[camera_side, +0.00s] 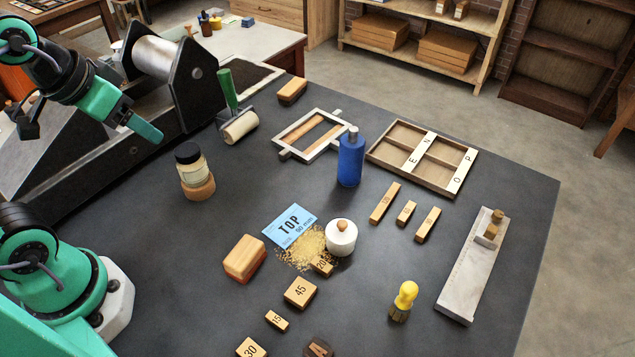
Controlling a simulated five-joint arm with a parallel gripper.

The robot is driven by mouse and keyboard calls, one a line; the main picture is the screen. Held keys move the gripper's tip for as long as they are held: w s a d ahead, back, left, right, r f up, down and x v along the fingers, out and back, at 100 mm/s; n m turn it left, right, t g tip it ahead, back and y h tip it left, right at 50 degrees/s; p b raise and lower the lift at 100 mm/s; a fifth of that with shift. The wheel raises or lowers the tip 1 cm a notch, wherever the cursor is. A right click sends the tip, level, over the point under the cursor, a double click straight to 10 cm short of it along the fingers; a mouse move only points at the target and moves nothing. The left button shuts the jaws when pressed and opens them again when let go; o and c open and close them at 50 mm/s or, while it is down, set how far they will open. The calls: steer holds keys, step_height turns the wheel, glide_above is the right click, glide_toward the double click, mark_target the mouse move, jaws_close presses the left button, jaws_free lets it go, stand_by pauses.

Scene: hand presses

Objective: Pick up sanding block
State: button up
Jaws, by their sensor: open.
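A jar on a wooden base (196,173) stands between gripper and block. Numbered wooden blocks (300,292) lie in front. A blue bottle (351,160) stands behind.

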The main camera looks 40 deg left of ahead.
stand_by(0.3)
steer(key=n+g, duration=0.1)
steer(key=g, duration=0.4)
glide_above(243, 252)
steer(key=f, duration=1.5)
steer(key=shift+w+a+f, duration=0.2)
steer(key=shift+a+f, duration=0.05)
steer(key=shift+a, duration=0.15)
steer(key=shift+s+d+f+g, duration=0.15)
steer(key=shift+d+f+g, duration=0.2)
steer(key=shift+f, duration=0.15)
steer(key=shift+f, duration=0.15)
steer(key=shift+f, duration=1.2)
steer(key=shift+f, duration=0.1)
